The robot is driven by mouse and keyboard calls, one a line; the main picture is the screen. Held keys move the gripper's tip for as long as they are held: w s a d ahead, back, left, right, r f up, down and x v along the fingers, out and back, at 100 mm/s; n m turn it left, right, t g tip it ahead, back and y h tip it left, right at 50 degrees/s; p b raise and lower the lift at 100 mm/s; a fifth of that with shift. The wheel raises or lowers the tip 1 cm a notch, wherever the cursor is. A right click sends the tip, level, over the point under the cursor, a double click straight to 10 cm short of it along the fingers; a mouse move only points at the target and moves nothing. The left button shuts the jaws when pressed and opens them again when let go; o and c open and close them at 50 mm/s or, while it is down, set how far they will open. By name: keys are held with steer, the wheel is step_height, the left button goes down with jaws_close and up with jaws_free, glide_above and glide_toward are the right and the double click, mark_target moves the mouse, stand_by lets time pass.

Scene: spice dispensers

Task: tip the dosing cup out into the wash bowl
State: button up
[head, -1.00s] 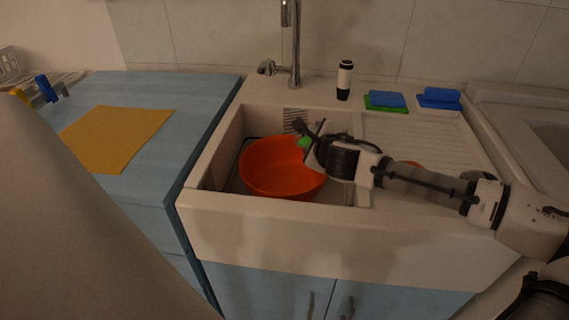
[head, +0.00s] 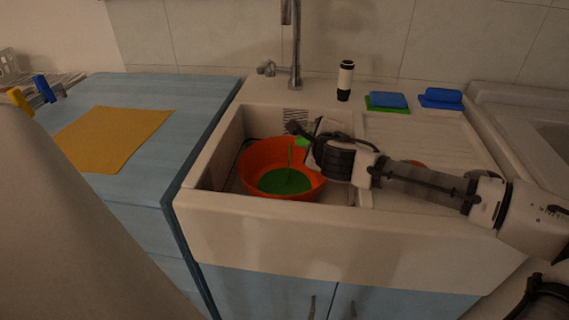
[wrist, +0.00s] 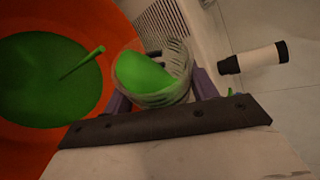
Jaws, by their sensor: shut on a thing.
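The orange wash bowl (head: 250,165) sits in the sink basin. A pool of green liquid (head: 285,182) lies in its bottom, and a thin green stream drops into it. In the wrist view the bowl (wrist: 120,18) also holds the green pool (wrist: 40,85). My gripper (head: 305,135) is over the bowl's right rim. It is shut on a clear ribbed dosing cup (wrist: 178,58), which is tilted toward the bowl. Green content (wrist: 143,73) still shows inside the cup. In the head view the cup is mostly hidden by my gripper.
The sink (head: 215,205) has a ribbed drainboard (head: 430,140) on its right. A tap (head: 296,50) stands behind the bowl. A black-and-white bottle (head: 345,80) and blue and green sponges (head: 387,101) are on the back ledge. A yellow mat (head: 110,138) lies on the left counter.

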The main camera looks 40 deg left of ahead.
mark_target(305, 125)
steer(key=shift+s+a+r+n+t+b, duration=0.15)
steer(key=shift+r+n+t+b, duration=0.35)
steer(key=shift+b, duration=0.85)
steer(key=shift+s+a+r+n+t, duration=0.15)
steer(key=shift+s+a+n, duration=0.05)
steer(key=shift+s+n, duration=0.2)
steer(key=shift+s+a+r+n+t, duration=0.2)
steer(key=shift+s+n, duration=0.1)
steer(key=shift+s, duration=0.1)
stand_by(0.9)
steer(key=shift+s+a+r+n+t, duration=0.15)
steer(key=shift+r+n+t, duration=0.1)
steer(key=shift+n+t, duration=0.35)
stand_by(0.8)
steer(key=shift+s+r+n, duration=0.1)
steer(key=shift+r+n, duration=0.2)
steer(key=shift+r, duration=0.2)
